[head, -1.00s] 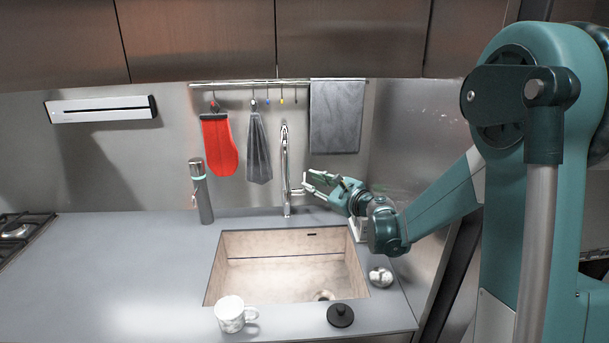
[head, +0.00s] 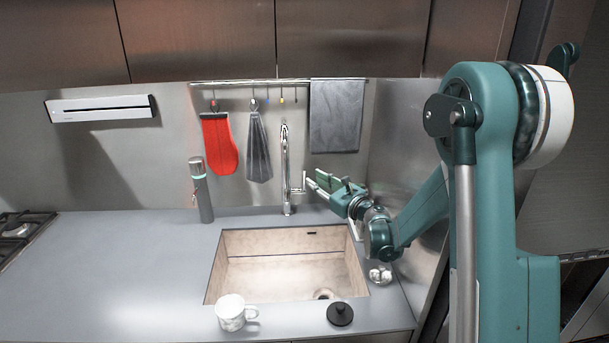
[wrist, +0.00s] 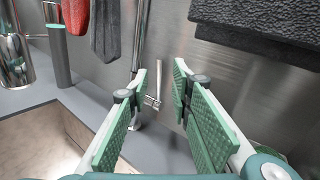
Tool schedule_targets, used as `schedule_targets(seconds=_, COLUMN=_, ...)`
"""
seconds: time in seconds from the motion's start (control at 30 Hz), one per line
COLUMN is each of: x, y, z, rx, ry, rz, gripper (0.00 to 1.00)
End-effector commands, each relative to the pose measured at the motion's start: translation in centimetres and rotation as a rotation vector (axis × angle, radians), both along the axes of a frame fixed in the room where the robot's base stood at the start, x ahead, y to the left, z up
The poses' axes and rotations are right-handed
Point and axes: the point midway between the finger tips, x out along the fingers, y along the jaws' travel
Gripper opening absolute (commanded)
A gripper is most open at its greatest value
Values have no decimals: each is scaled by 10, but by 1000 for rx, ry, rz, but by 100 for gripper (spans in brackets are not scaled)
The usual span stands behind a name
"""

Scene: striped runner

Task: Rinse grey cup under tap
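A pale grey-white speckled cup (head: 230,313) stands upright on the counter at the front left corner of the sink (head: 216,268), handle to the right. The tall chrome tap (head: 285,165) rises behind the sink; its thin upright lever (head: 304,181) is on its right side. My gripper (head: 314,182) is just right of the lever, pointing left. In the wrist view my gripper (wrist: 161,88) is open and empty, its green pads apart. The lever (wrist: 158,80) shows in the gap between the fingers, beyond the tips; I cannot tell any contact.
A black round lid-like object (head: 340,315) lies at the sink's front edge, and a small glossy object (head: 380,275) at its right. A grey bottle (head: 201,192) stands left of the tap. A red mitt (head: 219,145) and grey towel (head: 337,116) hang behind. The left counter is clear.

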Motion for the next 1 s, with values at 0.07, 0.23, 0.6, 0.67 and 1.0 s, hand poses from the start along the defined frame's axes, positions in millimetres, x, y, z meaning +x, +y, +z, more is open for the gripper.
schedule_targets(seconds=0.07, x=2, y=2, z=0, rx=0, ry=0, rz=0, gripper=22)
schedule_targets(seconds=0.23, x=12, y=8, z=-1, rx=-1, ry=0, rz=1, gripper=22)
schedule_targets(seconds=0.6, x=48, y=32, z=-1, rx=-1, ry=0, rz=1, gripper=22)
schedule_targets(seconds=0.67, x=53, y=35, z=-1, rx=-1, ry=0, rz=1, gripper=22)
schedule_targets(seconds=1.0, x=65, y=42, z=0, rx=-1, ry=-1, rz=0, gripper=22)
